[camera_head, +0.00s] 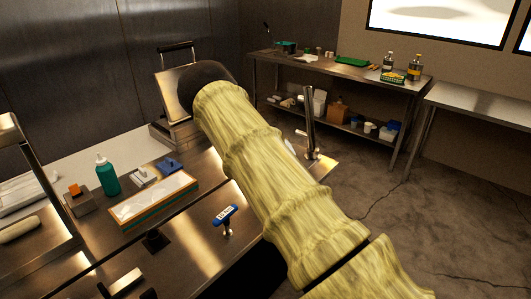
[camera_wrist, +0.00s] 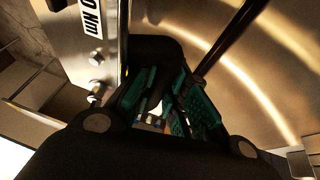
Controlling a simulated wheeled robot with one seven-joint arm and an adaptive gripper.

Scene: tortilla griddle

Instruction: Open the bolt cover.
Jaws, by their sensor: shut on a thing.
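In the head view, a tilted metal panel (camera_head: 171,92) with a black bar handle (camera_head: 177,47) stands on a metal box at the back of the bench. I take it to be the bolt cover, but cannot be sure. My gripper is at the panel's right edge in that view, mostly hidden by my sleeved arm. In the wrist view, my gripper (camera_wrist: 165,112) has its teal pads close together around a dark part. A dark rod (camera_wrist: 228,42) runs down toward the pads.
On the bench are a teal bottle (camera_head: 107,176), a long framed tray (camera_head: 153,200) and a blue-handled tool (camera_head: 226,214). An upright metal lever (camera_head: 309,120) stands right of my arm. A side table (camera_head: 310,66) with bottles is behind. The floor at the right is open.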

